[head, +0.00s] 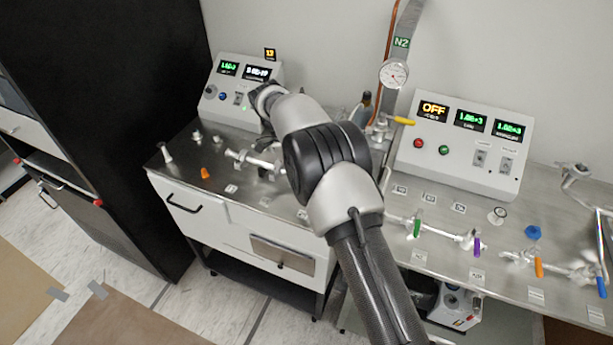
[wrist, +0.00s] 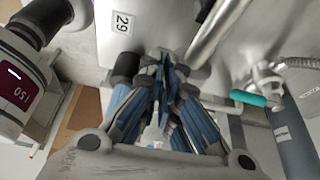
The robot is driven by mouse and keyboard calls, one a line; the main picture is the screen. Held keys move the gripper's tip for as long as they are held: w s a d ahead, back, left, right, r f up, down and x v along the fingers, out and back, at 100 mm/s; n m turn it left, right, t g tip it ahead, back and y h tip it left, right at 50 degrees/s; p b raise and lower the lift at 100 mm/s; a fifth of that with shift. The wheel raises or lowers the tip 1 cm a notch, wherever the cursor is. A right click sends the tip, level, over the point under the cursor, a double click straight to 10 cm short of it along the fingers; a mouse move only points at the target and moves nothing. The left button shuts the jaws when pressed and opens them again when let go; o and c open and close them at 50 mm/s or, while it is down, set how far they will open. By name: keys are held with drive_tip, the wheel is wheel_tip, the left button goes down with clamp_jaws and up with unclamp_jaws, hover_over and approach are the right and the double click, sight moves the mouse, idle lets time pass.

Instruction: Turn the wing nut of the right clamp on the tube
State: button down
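The metal tube (head: 258,160) lies across the left bench in the head view, with clamp-like fittings at its left end (head: 238,155); my arm covers its right part. My gripper is hidden in the head view. In the wrist view, my gripper (wrist: 167,62) has its blue-padded fingers drawn together, the tips meeting beside a grey metal fitting (wrist: 192,72). I cannot tell whether a wing nut is between the tips. A shiny metal tube (wrist: 216,30) runs up and right from near that fitting. No wing nut can be made out clearly.
Instrument boxes stand at the back left (head: 228,85) and right (head: 462,150). A teal-handled valve (wrist: 248,97) and a dark cylinder (wrist: 292,135) are right of my fingers. A red-display device (wrist: 22,85) is at left.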

drive_tip(key=shift+d, duration=0.3)
drive_tip(key=c, duration=1.8)
unclamp_jaws()
drive_tip(key=shift+s+d, duration=0.1)
drive_tip(key=shift+o, duration=0.4)
drive_tip(key=shift+a+r, duration=0.4)
drive_tip(key=v, duration=0.7)
drive_tip(key=shift+r, duration=0.15)
